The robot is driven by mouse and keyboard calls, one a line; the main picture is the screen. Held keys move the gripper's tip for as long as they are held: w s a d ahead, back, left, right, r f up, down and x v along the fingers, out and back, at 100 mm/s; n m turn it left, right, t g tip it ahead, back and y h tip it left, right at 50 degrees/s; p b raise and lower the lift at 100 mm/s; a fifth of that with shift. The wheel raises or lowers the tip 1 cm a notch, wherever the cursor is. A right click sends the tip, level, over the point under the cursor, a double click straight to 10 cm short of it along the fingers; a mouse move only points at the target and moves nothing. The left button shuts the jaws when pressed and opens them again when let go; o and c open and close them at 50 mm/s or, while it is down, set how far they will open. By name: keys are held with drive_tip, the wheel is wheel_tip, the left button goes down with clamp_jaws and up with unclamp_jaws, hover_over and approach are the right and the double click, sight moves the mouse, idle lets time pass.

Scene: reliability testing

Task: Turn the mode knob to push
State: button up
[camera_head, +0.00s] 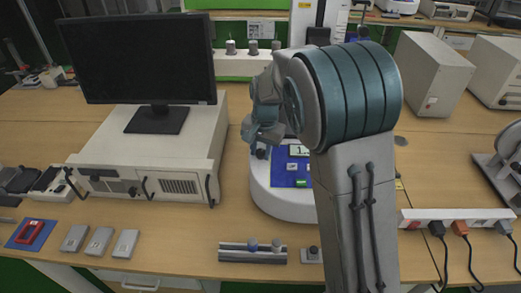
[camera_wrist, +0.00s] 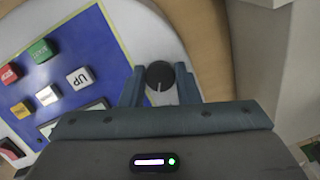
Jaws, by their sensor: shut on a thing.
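A white line on the knob points towards my gripper in the wrist view. My gripper (camera_wrist: 160,87) has one finger on each side of the knob and is shut on it. In the head view my gripper (camera_head: 262,138) reaches down to the panel's upper left corner. The mode labels around the knob are not readable.
Green (camera_wrist: 41,51), red (camera_wrist: 12,73) and pale buttons, one marked UP (camera_wrist: 78,78), lie beside the knob. A monitor (camera_head: 141,60) on a beige case (camera_head: 150,150) stands to the left. A power strip (camera_head: 455,217) lies to the right. A metal rail device (camera_head: 252,254) is in front.

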drive_tip(key=shift+r, duration=0.1)
drive_tip(key=o, duration=1)
drive_tip(key=shift+c, duration=0.2)
wheel_tip(320, 180, up, 14)
drive_tip(key=s+d, duration=0.1)
drive_tip(key=shift+s+f, duration=0.1)
drive_tip(key=shift+f, duration=0.1)
drive_tip(key=s+d+f+n, duration=0.1)
drive_tip(key=s+d, duration=0.3)
drive_tip(key=s, duration=0.4)
drive_tip(key=s+d+f+n+t, duration=0.1)
drive_tip(key=s+d+f, duration=0.2)
drive_tip(key=s+d, duration=0.2)
drive_tip(key=s+d+f+n+t, duration=0.1)
drive_tip(key=s+d, duration=0.4)
drive_tip(key=s, duration=0.6)
drive_tip(key=shift+s+d+f+n+h, duration=0.25)
drive_tip(key=shift+f+n+h, duration=0.15)
drive_tip(key=shift+f+n, duration=0.2)
